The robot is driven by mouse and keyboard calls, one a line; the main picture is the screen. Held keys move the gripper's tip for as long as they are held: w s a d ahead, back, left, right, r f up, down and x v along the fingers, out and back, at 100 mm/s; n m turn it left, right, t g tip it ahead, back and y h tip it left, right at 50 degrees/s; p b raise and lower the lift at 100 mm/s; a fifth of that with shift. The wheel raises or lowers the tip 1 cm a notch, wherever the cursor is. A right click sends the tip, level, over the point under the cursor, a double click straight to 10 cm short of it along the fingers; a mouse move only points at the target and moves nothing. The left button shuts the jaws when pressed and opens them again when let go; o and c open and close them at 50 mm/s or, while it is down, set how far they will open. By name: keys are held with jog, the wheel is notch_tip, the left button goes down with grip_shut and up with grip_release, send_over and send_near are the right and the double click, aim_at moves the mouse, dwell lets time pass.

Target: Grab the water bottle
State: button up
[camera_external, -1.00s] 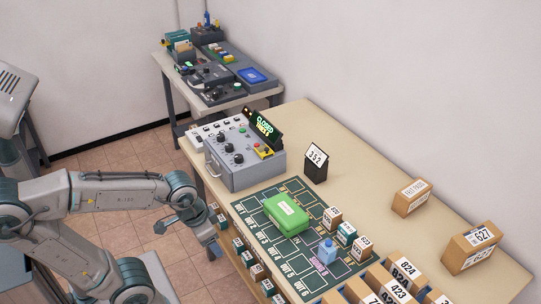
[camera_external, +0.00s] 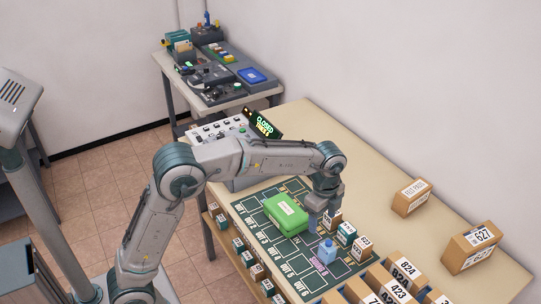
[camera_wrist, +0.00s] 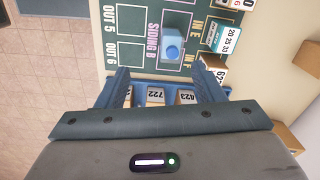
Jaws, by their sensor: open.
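The water bottle (camera_external: 327,250) is small and light blue with a blue cap. It stands upright on the green marked mat (camera_external: 290,262), by the SIDING B label. In the wrist view the bottle (camera_wrist: 174,48) shows from above, beyond the fingertips and roughly centred between them. My gripper (camera_external: 318,228) is over the mat, just behind the bottle and beside the green case. In the wrist view my gripper (camera_wrist: 170,80) has its two fingers wide apart with nothing between them. The bottle is apart from the fingers.
A green case (camera_external: 286,215) lies on the mat left of my gripper. Small numbered boxes (camera_external: 346,232) stand right of the bottle. Larger cardboard boxes (camera_external: 398,283) fill the front. A grey control panel (camera_external: 215,132) stands at the back left.

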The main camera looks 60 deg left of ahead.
aim_at(329, 240)
jog(key=w+d+f+m, duration=0.1)
jog(key=w+f+m, duration=0.1)
jog(key=w, duration=0.1)
jog(key=shift+d+f, duration=0.1)
jog(key=shift+d, duration=0.25)
notch_tip(329, 240, down, 8)
jog(key=shift+f, duration=0.15)
jog(key=shift+s+a+f+p, duration=0.1)
jog(key=shift+f+p, duration=0.1)
jog(key=shift+f, duration=1.15)
jog(key=shift+s+a+f+p, duration=0.1)
jog(key=shift+f+p, duration=0.1)
jog(key=shift+f, duration=1.15)
jog(key=c, duration=1.1)
